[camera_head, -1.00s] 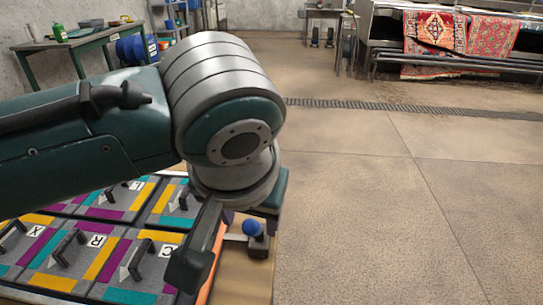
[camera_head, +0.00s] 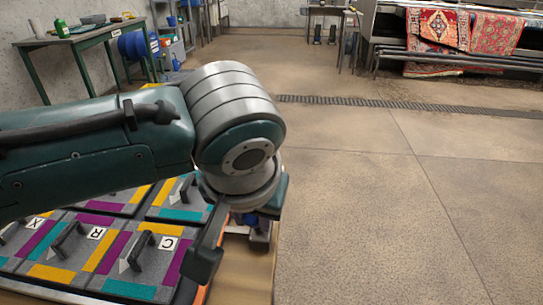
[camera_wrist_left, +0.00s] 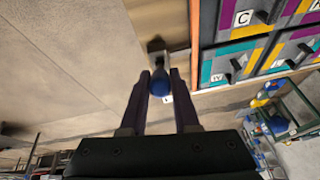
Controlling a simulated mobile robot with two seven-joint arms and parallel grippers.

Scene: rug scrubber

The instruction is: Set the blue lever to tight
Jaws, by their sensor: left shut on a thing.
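The blue lever's round knob (camera_wrist_left: 159,82) sits between the two purple fingers of my left gripper (camera_wrist_left: 160,75) in the left wrist view, and the gripper is shut on it. A grey metal mount (camera_wrist_left: 156,46) shows just beyond the knob. In the head view, my left gripper (camera_head: 248,216) is over the lever at the right edge of the panel board, and my wrist hides most of it. Whether the lever stands at tight cannot be read. My right gripper is not in view.
A board of grey panels (camera_head: 60,255) with coloured strips, black handles and letter tags lies under my left arm. Open concrete floor (camera_head: 400,230) lies to the right. A green table (camera_head: 85,38) stands back left, and rugs (camera_head: 460,35) hang back right.

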